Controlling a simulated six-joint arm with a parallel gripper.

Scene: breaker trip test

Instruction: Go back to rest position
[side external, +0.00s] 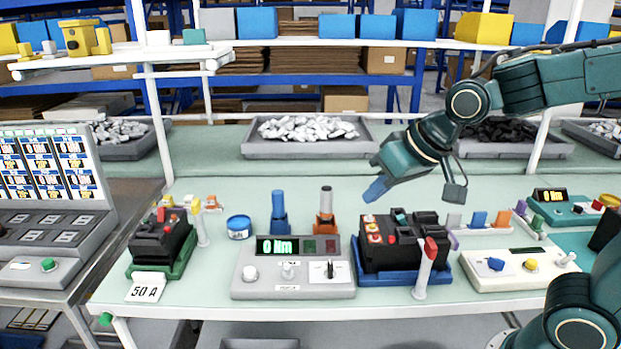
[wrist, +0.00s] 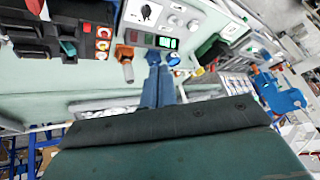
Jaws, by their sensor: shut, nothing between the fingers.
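My gripper (side external: 376,190) hangs in the air above the bench, right of the middle, with its blue fingers pointing down and left. The fingers are together with nothing between them; they also show in the wrist view (wrist: 161,62). A black breaker (side external: 402,252) sits on a blue tray (side external: 366,280) below my gripper and apart from it. It also shows at the upper left of the wrist view (wrist: 50,38). A second black breaker (side external: 158,238) sits on a green tray (side external: 175,268) at the left, by a "50 A" card (side external: 146,289).
A grey tester (side external: 262,286) reads "0 Nm". Behind it stand a blue tool (side external: 279,212) and an orange tool (side external: 326,212). A red-topped handle (side external: 425,270) stands before the right breaker. A white control box (side external: 520,270) is at right. Grey part bins (side external: 300,150) line the back.

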